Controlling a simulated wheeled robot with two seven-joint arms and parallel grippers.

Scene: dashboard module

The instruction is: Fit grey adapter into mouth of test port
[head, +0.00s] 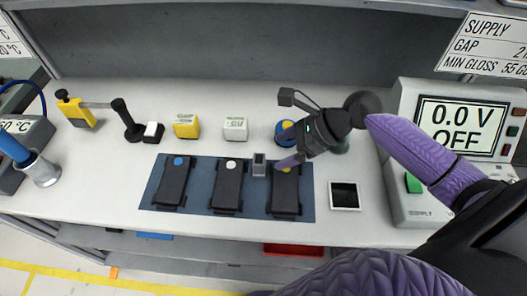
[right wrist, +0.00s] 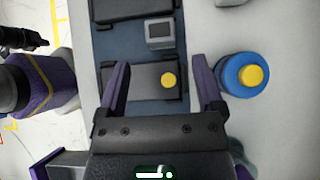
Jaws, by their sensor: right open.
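A small grey block (head: 259,164) with a dark square face stands on the blue mat between the middle and right black modules. It also shows in the right wrist view (right wrist: 160,34). I cannot tell whether it is the grey adapter or the test port. My right gripper (head: 292,130) is open and empty over the mat's right end. In the right wrist view its fingers (right wrist: 163,74) point toward the black module with the yellow dot (right wrist: 140,82); the grey block lies beyond the fingertips.
The blue mat (head: 238,206) carries several black modules. A blue round piece with a yellow top (right wrist: 240,75) stands beside my right gripper. A white-framed black square (head: 345,195) lies right of the mat. The supply unit (head: 412,205) bounds the right; yellow (head: 186,126) and white (head: 235,129) blocks stand behind.

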